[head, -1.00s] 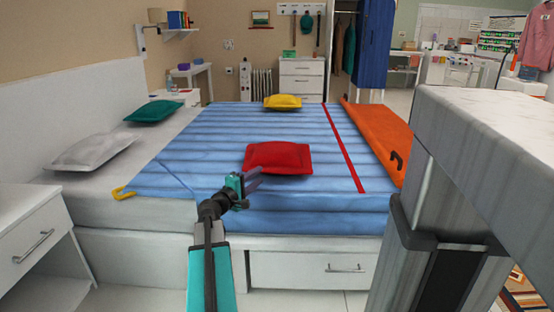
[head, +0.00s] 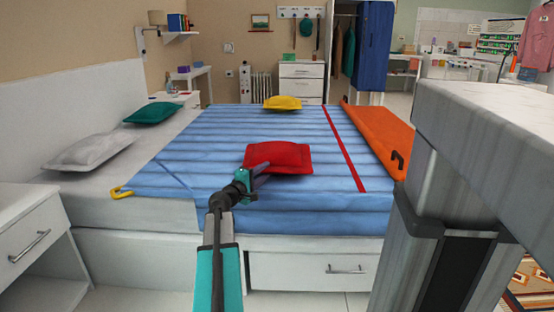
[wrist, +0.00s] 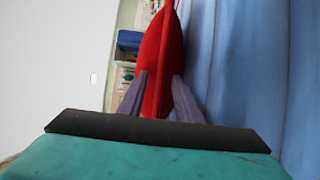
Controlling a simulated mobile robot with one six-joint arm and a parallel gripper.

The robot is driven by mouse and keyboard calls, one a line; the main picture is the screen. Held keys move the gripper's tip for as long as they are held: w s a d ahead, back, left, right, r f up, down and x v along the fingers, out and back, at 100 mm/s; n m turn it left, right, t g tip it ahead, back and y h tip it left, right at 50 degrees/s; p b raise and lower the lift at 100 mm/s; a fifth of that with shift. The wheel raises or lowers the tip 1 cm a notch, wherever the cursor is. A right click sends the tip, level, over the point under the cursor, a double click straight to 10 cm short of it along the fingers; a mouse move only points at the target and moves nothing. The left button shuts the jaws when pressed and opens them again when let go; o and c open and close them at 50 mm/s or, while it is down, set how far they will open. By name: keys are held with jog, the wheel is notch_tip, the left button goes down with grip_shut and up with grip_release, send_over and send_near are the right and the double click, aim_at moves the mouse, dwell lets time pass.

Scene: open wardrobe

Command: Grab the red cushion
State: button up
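The red cushion (head: 285,157) lies on the blue bed cover (head: 195,140), near the front of the bed in the head view. My gripper (head: 262,168) is at its near left edge. In the wrist view the red cushion (wrist: 165,50) shows edge-on, and my gripper's two grey fingers (wrist: 160,82) stand apart, one on each side of its near edge. The gripper looks open around that edge; a firm hold is not visible.
A yellow cushion (head: 282,103) lies farther back on the bed. A green cushion (head: 153,113) and a grey one (head: 90,151) lie at left. An orange panel (head: 378,137) lines the right side. A white nightstand (head: 30,235) stands at front left.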

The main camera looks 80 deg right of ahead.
grip_shut()
jog(key=shift+r, duration=0.15)
dwell(0.4)
notch_tip(320, 180, up, 28)
jog(key=p, duration=1)
jog(key=shift+p, duration=0.3)
